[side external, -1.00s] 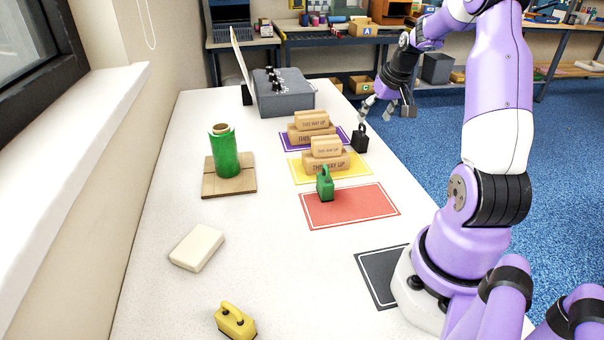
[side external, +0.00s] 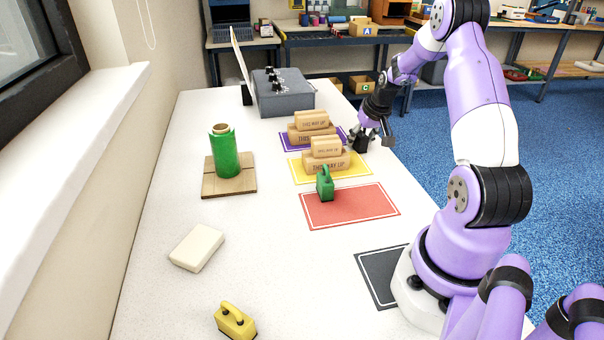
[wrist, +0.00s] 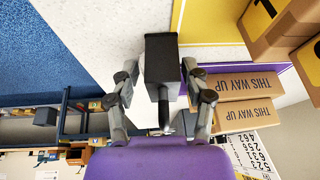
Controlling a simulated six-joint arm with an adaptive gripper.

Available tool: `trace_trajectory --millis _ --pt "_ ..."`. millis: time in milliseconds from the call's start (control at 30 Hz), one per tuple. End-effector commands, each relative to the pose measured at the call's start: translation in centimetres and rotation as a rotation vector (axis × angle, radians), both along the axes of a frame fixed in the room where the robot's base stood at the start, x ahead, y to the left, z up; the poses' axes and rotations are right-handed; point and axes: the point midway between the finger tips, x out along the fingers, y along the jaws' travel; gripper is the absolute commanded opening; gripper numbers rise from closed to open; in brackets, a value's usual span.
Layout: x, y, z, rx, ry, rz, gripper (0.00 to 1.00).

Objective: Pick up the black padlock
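The black padlock (side external: 361,145) stands on the white table near its right edge, beside the purple mat. In the wrist view the padlock (wrist: 162,58) is in the middle, its body toward the top and its shackle toward my wrist. My gripper (side external: 369,137) is down at the padlock, and its fingers partly hide it in the side view. In the wrist view my gripper (wrist: 160,68) is open, one finger on each side of the padlock body. A narrow gap shows between each finger and the body.
Cartons stand on the purple mat (side external: 285,146) and the yellow mat (side external: 297,172), close beside my gripper. A green padlock (side external: 325,185) is on the red mat (side external: 355,208). A grey box (side external: 286,98) is behind. A yellow padlock (side external: 235,321) is in front.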

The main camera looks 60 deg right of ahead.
Motion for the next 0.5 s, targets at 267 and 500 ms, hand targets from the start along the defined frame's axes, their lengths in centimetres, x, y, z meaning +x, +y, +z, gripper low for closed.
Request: trace_trajectory --millis 267,500 --pt "0.00 -0.03 0.04 -0.001 -0.001 0.000 0.00" --pt "0.01 -0.07 0.35 -0.002 -0.001 -0.001 0.00"
